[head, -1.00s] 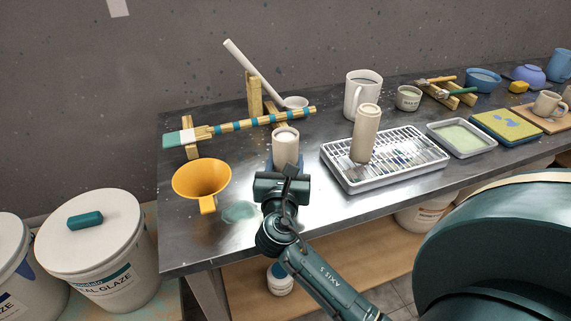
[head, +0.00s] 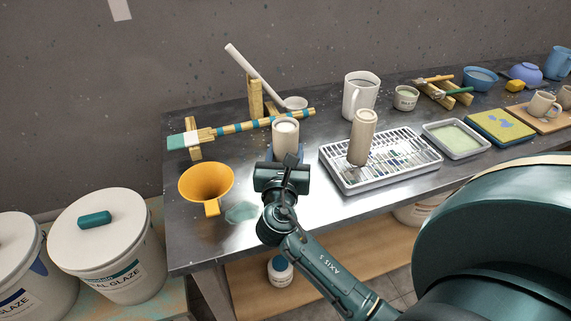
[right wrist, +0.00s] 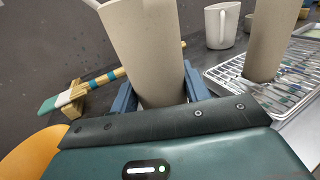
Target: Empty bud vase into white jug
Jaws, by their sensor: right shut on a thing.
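The bud vase, apparently the beige cylindrical vessel (head: 286,136), stands upright with a pale filling in its mouth. My right gripper (head: 284,160) is shut on its lower part. In the right wrist view the blue fingers lie on both sides of the vase (right wrist: 145,50). Whether its base touches the table is hidden. My left gripper is not in view.
A slim beige vessel (head: 362,138) stands on a wire-rack tray (head: 400,160) between the held vase and the right side. An orange funnel (head: 206,183) lies left. A striped stick (head: 250,125) and a white ladle (head: 255,75) rest behind. Lidded buckets (head: 105,235) stand left of the table.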

